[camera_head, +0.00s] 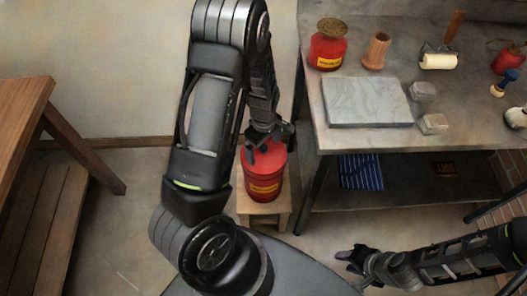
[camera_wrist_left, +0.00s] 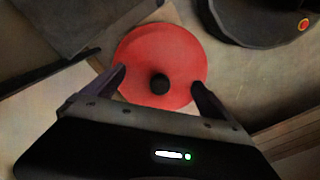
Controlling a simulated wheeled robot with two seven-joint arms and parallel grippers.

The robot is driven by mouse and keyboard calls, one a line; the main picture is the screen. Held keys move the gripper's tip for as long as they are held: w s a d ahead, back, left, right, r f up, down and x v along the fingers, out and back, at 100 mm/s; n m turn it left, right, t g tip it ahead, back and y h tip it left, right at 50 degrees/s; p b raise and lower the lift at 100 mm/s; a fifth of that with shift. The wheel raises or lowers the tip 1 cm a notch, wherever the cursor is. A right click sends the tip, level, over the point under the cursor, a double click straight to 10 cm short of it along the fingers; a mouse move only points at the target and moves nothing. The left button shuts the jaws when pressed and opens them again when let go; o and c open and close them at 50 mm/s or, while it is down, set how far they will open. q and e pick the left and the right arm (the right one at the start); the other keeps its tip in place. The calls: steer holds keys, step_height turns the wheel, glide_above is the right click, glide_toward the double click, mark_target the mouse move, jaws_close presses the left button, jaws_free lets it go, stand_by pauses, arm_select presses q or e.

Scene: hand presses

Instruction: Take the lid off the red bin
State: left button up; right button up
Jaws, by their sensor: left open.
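The red bin (camera_head: 264,185) with a yellow label stands upright on a small wooden stool between the table and my left arm. Its round red lid (camera_wrist_left: 160,62) has a dark knob (camera_wrist_left: 159,84) in the middle and sits on the bin. My left gripper (camera_head: 268,138) is over the lid, pointing down. In the left wrist view its open fingers (camera_wrist_left: 158,80) lie either side of the knob, apart from it. My right gripper (camera_head: 350,262) is low at the right, away from the bin; its jaw state is unclear.
The wooden stool (camera_head: 262,213) stands close to the table leg. The table (camera_head: 290,95) carries a grey stone slab (camera_head: 368,102), a red can (camera_head: 327,50), a wooden cup (camera_head: 377,51) and a roller (camera_head: 438,61). A wooden bench (camera_head: 40,120) stands at the left, with free floor beside it.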

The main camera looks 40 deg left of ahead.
arm_select(q)
steer(key=shift+s+d+f, duration=0.1)
jaws_close()
stand_by(0.8)
